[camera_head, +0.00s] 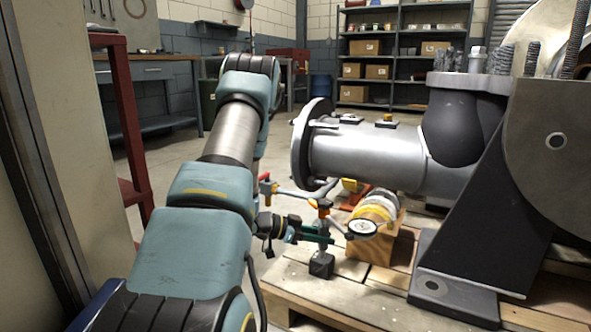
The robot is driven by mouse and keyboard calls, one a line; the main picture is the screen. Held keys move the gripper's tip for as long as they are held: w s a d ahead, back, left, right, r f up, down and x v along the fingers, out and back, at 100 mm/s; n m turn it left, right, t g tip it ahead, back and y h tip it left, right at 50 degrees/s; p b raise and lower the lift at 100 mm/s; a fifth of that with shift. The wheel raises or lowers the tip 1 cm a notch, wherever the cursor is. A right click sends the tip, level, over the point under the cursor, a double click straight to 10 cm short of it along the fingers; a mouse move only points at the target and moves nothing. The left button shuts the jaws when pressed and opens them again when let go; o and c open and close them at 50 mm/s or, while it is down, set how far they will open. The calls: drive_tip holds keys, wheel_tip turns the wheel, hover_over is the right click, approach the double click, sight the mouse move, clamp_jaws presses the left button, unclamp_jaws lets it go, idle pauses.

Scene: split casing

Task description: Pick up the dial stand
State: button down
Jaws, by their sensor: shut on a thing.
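The dial stand (321,264) has a dark block base, an upright post, an orange knob at the top and side arms. A round white-faced dial (362,227) sits on its right. My gripper (322,238) reaches in from the left, its green-tinted fingers shut on the stand's post. The stand is upright. Its base appears at or just above the wooden pallet (325,293); I cannot tell whether it touches. The fingers partly hide the post.
A wooden block (379,248) with yellow and white rolls (375,207) stands close behind the dial. A grey flanged pipe (365,154) hangs over this spot, joined to a large casing (459,128). A black bracket (490,210) stands to the right. A red-framed bench (127,120) is at left.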

sight(325, 201)
wheel_tip(325, 201, up, 10)
drive_tip(key=p, duration=1)
drive_tip(key=shift+r, duration=0.15)
idle(0.4)
